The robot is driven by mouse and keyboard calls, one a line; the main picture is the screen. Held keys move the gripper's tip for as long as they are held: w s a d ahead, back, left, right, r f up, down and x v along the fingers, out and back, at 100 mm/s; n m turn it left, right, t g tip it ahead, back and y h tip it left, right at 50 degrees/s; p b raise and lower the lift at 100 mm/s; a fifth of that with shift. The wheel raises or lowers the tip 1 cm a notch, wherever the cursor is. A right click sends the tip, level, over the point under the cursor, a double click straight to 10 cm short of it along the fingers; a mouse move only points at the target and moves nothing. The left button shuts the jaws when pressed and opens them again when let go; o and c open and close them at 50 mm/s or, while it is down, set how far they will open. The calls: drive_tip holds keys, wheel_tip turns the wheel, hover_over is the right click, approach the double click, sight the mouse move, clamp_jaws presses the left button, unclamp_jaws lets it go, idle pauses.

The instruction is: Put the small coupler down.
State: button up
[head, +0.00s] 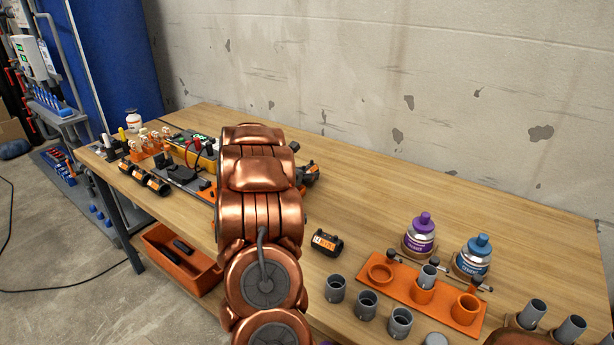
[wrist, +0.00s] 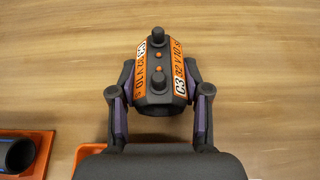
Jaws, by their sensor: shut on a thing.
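The small coupler (wrist: 160,75) is a black, ribbed piece with orange-and-white labels reading C3 32 and two dark knobs on top. In the wrist view it sits between the two fingers of my gripper (wrist: 160,97), which is shut on it from both sides. Bare wood tabletop lies beyond and around it. I cannot tell whether the coupler touches the wood.
Another black coupler with an orange label (head: 327,243) lies on the table (head: 440,215) right of my arm. An orange holder (head: 402,288), grey pipe pieces and purple-capped (head: 421,235) and blue-capped (head: 474,255) cans stand right. Black couplers (head: 145,177) lie left. The table's back right is clear.

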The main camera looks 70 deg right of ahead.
drive_tip(key=shift+f, duration=0.45)
